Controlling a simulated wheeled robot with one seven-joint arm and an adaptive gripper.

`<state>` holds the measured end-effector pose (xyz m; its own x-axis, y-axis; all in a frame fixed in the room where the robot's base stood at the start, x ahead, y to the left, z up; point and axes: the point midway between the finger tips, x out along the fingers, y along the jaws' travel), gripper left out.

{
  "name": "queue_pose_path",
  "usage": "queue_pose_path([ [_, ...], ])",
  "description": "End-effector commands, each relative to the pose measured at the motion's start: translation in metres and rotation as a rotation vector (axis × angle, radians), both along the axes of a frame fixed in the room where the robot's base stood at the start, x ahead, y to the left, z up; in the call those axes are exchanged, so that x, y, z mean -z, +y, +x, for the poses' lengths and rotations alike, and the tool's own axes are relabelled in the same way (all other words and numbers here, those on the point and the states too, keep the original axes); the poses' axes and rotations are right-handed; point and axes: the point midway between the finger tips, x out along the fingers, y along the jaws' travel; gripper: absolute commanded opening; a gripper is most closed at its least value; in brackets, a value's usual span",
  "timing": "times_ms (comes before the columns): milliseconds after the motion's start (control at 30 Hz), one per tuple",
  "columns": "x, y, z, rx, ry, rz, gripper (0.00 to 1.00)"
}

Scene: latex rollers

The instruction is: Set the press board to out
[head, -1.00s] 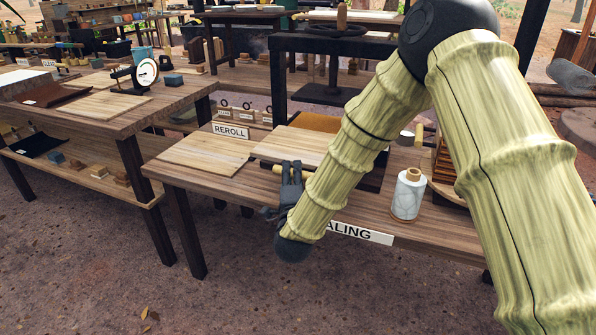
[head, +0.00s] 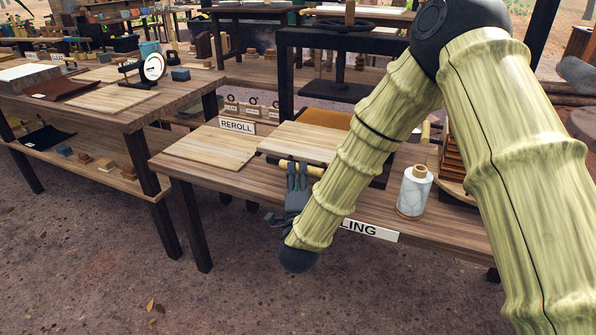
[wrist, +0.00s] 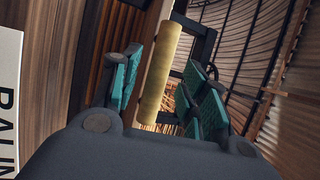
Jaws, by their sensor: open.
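The press board (head: 310,141) is a pale wooden board lying on the dark press base on the sealing table. A yellow round bar (head: 316,172), which looks like its handle, runs along its front edge. My gripper (head: 297,170) is at the front of the table, fingers pointing at this bar. In the wrist view the yellow bar (wrist: 161,75) stands between the spread green-padded fingers of my gripper (wrist: 160,85), with gaps on both sides. The fingers are open and do not visibly clamp it. My forearm hides part of the board's right side.
A white roll (head: 414,192) stands on the table to the right of my forearm. Another pale board (head: 210,147) lies at left by the REROLL sign (head: 237,127). The black press frame (head: 284,80) rises behind. Open ground lies in front of the table.

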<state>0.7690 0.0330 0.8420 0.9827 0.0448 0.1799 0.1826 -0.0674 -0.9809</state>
Motion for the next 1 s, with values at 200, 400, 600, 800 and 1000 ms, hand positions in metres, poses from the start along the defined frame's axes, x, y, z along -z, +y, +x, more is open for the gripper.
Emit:
queue_pose_path([
  [200, 0.009, -0.002, -0.041, -0.002, 0.005, 0.000, 0.44],
  [400, 0.014, -0.003, -0.069, -0.002, 0.004, 0.000, 0.44],
  [600, 0.017, -0.004, -0.083, -0.001, 0.003, 0.001, 0.44],
  [800, 0.017, -0.004, -0.086, -0.001, 0.003, 0.000, 0.44],
  [1000, 0.017, -0.004, -0.085, -0.001, 0.002, 0.000, 0.44],
])
